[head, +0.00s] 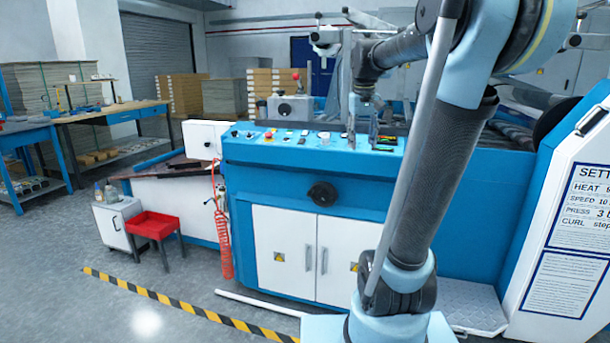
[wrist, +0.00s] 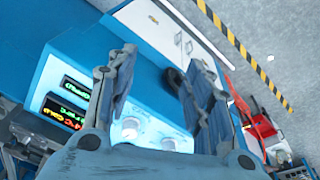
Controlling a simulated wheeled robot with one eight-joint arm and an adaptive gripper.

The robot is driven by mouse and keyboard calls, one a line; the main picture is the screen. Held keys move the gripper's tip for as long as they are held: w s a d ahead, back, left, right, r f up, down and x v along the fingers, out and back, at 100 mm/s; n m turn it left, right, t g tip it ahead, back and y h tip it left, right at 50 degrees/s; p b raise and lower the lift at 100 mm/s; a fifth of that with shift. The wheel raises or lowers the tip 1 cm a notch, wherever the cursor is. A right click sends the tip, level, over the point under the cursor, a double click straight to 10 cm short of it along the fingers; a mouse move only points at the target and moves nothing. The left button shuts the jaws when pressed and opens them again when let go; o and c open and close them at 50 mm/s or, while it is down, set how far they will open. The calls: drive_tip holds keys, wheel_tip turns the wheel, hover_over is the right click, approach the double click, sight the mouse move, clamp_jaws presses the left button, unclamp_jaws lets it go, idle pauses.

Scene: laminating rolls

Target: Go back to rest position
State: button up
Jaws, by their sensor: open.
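In the head view my gripper (head: 362,115) hangs pointing down at the end of my arm, just over the control panel (head: 300,142) of the blue laminating machine (head: 290,180). In the wrist view my gripper (wrist: 164,62) has its two fingers spread apart, with nothing between them. Behind the fingers are the blue machine front, two lit displays (wrist: 67,100) and pale round dials (wrist: 130,128). The black round knob (wrist: 175,82) is partly hidden by the right finger. I cannot judge the exact gap between fingertips and panel.
A white settings board (head: 575,230) is at right. Yellow-black floor tape (head: 180,307) crosses the open floor. A workbench (head: 110,112) stands back left.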

drive_tip(key=s+f+m, duration=0.1)
drive_tip(key=s+f, duration=2.4)
drive_tip(key=shift+s+f+y, duration=0.2)
drive_tip(key=shift+s+y, duration=0.1)
drive_tip(key=shift+w, duration=0.1)
drive_tip(key=shift+w+f, duration=0.2)
drive_tip(key=shift+w, duration=0.15)
drive_tip(key=shift+c, duration=0.2)
